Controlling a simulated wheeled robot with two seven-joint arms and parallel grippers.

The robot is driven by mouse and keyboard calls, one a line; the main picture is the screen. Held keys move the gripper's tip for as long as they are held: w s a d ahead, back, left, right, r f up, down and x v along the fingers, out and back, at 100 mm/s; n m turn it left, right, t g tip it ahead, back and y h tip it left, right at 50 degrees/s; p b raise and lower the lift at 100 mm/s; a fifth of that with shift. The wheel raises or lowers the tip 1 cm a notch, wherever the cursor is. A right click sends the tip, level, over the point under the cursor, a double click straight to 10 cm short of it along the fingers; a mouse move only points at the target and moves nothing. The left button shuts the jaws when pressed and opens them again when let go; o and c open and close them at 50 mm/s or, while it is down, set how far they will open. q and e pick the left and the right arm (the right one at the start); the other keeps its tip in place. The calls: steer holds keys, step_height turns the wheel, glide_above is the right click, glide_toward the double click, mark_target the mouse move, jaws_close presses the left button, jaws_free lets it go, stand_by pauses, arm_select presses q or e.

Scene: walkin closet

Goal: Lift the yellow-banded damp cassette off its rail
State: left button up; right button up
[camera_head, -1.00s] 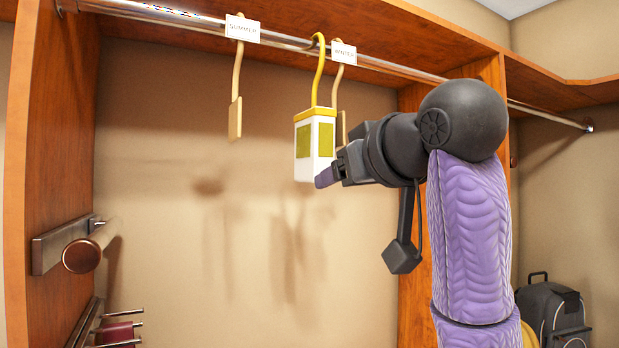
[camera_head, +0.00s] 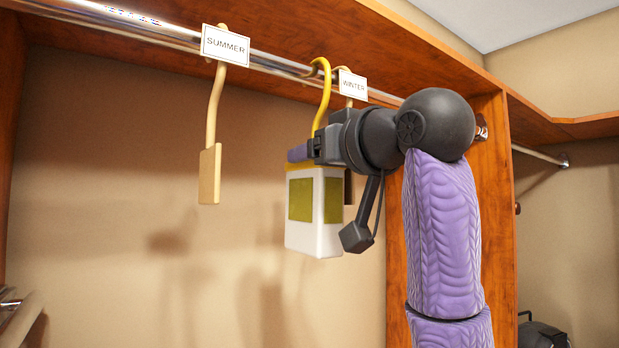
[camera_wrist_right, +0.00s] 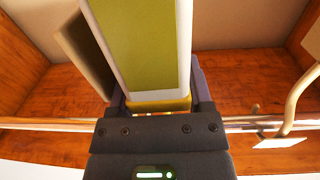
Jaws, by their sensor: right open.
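The damp cassette (camera_head: 316,225) is a white box with olive-green panels and a yellow band at its top. It hangs upright by its yellow hook (camera_head: 324,92) from the chrome rail (camera_head: 285,65). My right gripper (camera_head: 303,152) is at the cassette's top, beside the foot of the hook. In the right wrist view, the cassette (camera_wrist_right: 140,45) stands between the two fingers of the open right gripper (camera_wrist_right: 155,100), with its yellow band close to the palm. Firm contact cannot be seen. My left gripper is not in view.
A wooden hanger (camera_head: 210,175) with a SUMMER tag (camera_head: 225,46) hangs left of the cassette. Another hanger with a WINTER tag (camera_head: 353,86) hangs close on the right, partly hidden by my arm. A shelf (camera_head: 420,55) runs just above the rail. An upright panel (camera_head: 490,200) stands right.

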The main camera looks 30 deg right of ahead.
steer(key=shift+s, duration=0.45)
steer(key=shift+s+r, duration=0.1)
steer(key=shift+s, duration=0.05)
steer(key=shift+c, duration=0.6)
steer(key=shift+w, duration=0.3)
steer(key=c, duration=0.5)
jaws_close()
